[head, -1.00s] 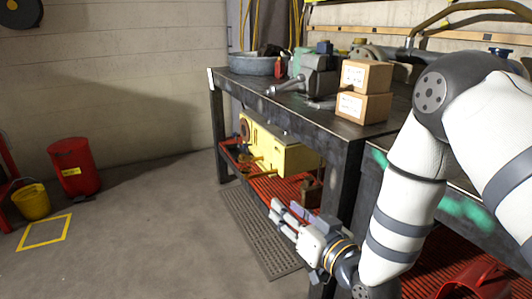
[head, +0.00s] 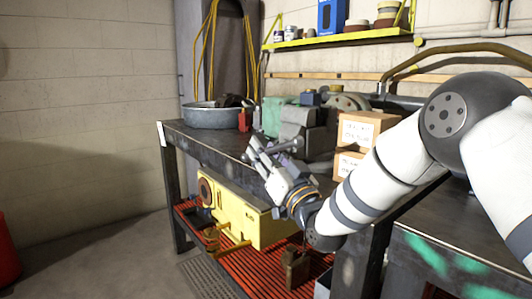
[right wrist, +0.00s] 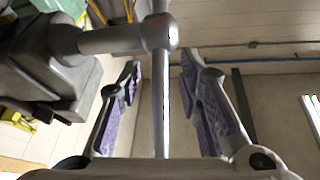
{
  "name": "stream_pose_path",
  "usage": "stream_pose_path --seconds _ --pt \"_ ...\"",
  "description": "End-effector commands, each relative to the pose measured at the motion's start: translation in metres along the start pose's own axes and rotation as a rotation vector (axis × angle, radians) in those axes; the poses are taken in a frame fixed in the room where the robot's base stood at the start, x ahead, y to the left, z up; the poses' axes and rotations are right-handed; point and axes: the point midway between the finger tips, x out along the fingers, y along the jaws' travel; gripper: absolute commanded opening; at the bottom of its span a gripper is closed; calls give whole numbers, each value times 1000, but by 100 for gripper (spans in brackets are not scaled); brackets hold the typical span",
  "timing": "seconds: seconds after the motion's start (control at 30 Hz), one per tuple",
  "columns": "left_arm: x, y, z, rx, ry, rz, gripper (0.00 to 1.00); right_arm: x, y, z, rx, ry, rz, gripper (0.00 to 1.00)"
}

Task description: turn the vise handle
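The grey bench vise (head: 308,128) stands on the dark workbench in the head view. It also fills the upper left of the right wrist view (right wrist: 45,65). Its handle is a thin metal bar (right wrist: 159,105), passing through the round head of the vise screw (right wrist: 172,32). My right gripper (head: 258,147) is at the vise's front and partly hides the handle in the head view. In the right wrist view its two purple-padded fingers (right wrist: 160,75) are open, one on each side of the bar, with gaps visible. My left gripper is not in view.
Cardboard boxes (head: 366,131) stand right of the vise, close to my right forearm. A grey basin (head: 212,117) and a red can (head: 244,120) are on the bench's far left. A yellow machine (head: 232,212) sits on the red lower shelf.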

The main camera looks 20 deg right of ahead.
Motion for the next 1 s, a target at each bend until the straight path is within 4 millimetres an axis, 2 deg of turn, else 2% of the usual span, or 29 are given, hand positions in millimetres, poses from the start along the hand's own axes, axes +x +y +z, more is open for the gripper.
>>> stream_pose_path --seconds 0.13,0.27,0.67,1.0 --pt "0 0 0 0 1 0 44 0 0 0 0 -1 0 30" --pt "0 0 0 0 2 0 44 0 0 0 0 -1 1 1" --pt "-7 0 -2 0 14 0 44 2 2 -4 -8 -27 10 0" --pt "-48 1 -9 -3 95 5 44 21 4 -16 -43 -232 41 0"
